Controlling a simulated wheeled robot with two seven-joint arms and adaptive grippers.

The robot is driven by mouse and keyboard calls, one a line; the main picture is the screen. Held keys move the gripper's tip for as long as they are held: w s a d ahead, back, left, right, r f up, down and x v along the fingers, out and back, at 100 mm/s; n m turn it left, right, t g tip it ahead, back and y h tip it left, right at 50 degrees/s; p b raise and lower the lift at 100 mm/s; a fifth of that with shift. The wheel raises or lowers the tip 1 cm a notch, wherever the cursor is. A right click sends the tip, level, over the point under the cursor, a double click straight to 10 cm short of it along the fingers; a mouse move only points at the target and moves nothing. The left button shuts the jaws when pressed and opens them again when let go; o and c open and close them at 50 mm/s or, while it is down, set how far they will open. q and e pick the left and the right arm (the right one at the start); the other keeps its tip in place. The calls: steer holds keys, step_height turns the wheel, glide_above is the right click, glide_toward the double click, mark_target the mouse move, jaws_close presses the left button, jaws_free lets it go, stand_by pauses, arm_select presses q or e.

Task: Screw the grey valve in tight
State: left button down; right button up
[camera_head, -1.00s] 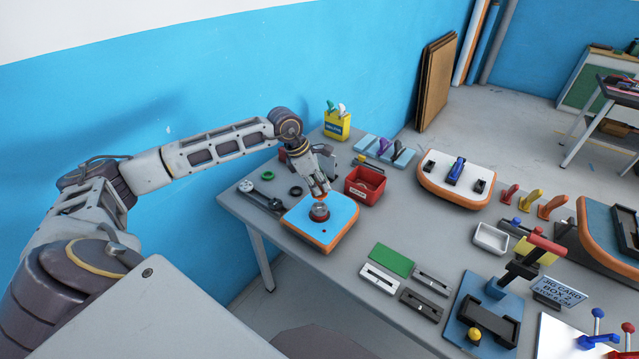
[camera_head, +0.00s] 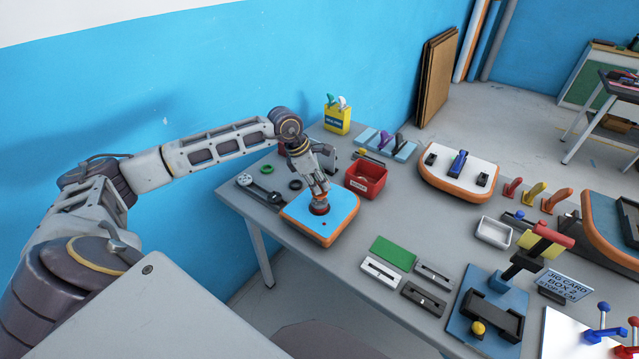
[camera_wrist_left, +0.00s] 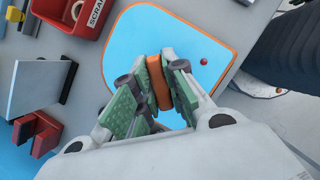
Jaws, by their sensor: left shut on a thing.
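The blue board with an orange edge (camera_head: 340,213) lies flat on the table near its left end. My left gripper (camera_head: 320,202) points down onto the board and is shut on the grey valve, which its fingers mostly hide. An orange-brown part shows low between the fingertips in the head view. In the left wrist view, the green finger pads of the gripper (camera_wrist_left: 157,90) press from both sides on an orange-brown part over the blue board (camera_wrist_left: 205,40). I cannot tell how deep the valve sits. My right gripper is out of view.
A red bin (camera_head: 366,181) stands just behind the board, to its right. A dark wrench-like tool (camera_head: 262,192) and a green ring (camera_head: 267,169) lie to its left. A green plate (camera_head: 393,252) and several slotted blocks lie to the right. Bare table lies between.

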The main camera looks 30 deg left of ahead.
arm_select(q)
steer(key=shift+b, duration=0.75)
stand_by(1.9)
steer(key=shift+f+b, duration=0.85)
steer(key=shift+f, duration=0.15)
stand_by(0.7)
steer(key=c, duration=1.4)
jaws_free()
steer(key=shift+o, duration=0.2)
steer(key=shift+r, duration=0.1)
steer(key=v, duration=1.1)
steer(key=shift+s+a+r, duration=0.15)
steer(key=shift+s+r, duration=0.05)
steer(key=shift+r, duration=0.15)
